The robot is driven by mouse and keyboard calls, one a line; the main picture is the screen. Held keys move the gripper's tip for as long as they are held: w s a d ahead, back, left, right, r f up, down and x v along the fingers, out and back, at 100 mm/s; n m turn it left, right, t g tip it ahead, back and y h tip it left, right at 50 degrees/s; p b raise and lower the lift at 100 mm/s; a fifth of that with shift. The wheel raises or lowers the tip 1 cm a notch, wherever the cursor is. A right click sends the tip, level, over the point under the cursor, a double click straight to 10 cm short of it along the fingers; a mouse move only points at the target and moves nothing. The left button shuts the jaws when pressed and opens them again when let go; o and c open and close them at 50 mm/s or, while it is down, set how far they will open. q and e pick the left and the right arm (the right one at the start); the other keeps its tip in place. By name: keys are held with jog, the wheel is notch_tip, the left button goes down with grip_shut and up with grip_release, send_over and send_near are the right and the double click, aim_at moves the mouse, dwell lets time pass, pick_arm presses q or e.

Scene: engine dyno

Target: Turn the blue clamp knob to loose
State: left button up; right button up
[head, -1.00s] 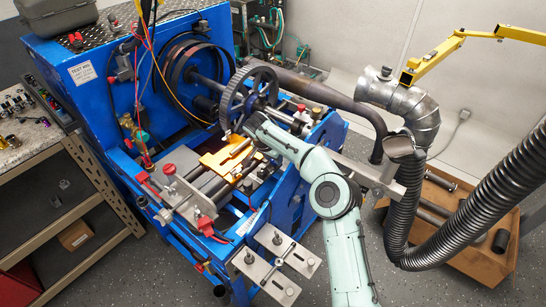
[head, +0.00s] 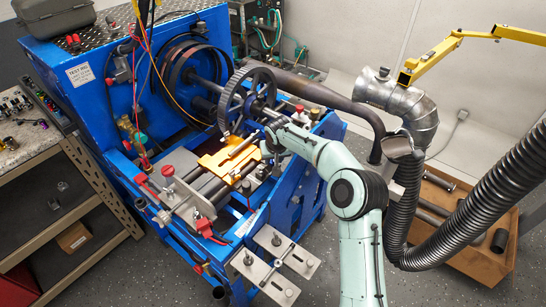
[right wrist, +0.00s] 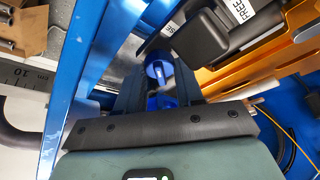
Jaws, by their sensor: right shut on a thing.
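The blue clamp knob (right wrist: 157,72) shows in the right wrist view, between the two dark fingers of my right gripper (right wrist: 158,90). The fingers are shut on it. A label reading FREE (right wrist: 240,10) lies near it, and a second label is partly covered. In the head view my right gripper (head: 268,148) is low over the right side of the blue rig, beside the orange plate (head: 226,160); the knob is hidden there behind the gripper and wrist. My left gripper is not in view.
A large dark gear (head: 247,98) stands just behind my right gripper. A metal bracket plate (head: 275,262) sticks out at the rig's front.

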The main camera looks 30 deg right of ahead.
jog(key=shift+d+r+n+y+p, duration=0.1)
jog(key=shift+n+y+p, duration=0.35)
jog(key=shift+n, duration=0.65)
jog(key=o, duration=1)
jog(key=shift+o, duration=0.2)
jog(key=v, duration=1.3)
jog(key=shift+b, duration=0.3)
jog(key=shift+s+r, duration=0.1)
